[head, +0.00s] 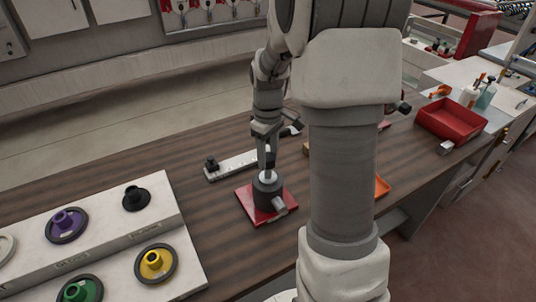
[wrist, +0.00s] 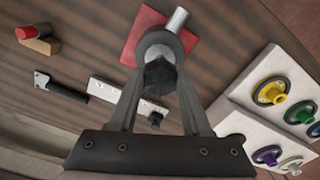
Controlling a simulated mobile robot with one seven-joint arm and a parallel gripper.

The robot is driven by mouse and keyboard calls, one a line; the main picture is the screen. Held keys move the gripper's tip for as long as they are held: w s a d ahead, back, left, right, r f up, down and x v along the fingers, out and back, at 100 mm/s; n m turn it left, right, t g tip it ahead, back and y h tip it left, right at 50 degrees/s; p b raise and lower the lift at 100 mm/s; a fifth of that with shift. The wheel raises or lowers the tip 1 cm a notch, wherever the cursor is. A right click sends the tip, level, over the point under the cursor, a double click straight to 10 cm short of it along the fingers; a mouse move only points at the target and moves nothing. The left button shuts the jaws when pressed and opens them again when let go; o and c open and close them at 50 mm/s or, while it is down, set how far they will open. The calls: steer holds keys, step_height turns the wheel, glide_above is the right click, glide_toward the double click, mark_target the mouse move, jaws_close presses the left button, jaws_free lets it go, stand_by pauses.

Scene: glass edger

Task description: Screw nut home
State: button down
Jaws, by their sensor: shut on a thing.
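A dark cylindrical fixture (head: 267,193) with a pale metal bar at its side stands on a red plate (head: 248,203) on the workbench. It also shows in the wrist view (wrist: 160,42), with the red plate (wrist: 133,48) behind it. A black hex nut (wrist: 160,77) sits over the fixture, in line with its round top. My gripper (head: 268,168) points down at the fixture. In the wrist view its fingers (wrist: 160,70) close in on both sides of the nut. Whether the nut is fully seated is hidden.
A white strip (head: 240,163) with a black knob (head: 211,164) lies behind the fixture. A white stepped rack (head: 115,235) with coloured wheels stands at the left. A red tray (head: 450,119) is far right. In the wrist view, a black tool (wrist: 60,87) lies on the bench.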

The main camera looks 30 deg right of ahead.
steer(key=m, duration=0.9)
steer(key=shift+m, duration=0.4)
steer(key=m+p, duration=0.1)
steer(key=m, duration=0.2)
steer(key=shift+m, duration=0.3)
steer(key=shift+c, duration=1.4)
jaws_free()
step_height(320, 180, up, 6)
steer(key=p, duration=0.4)
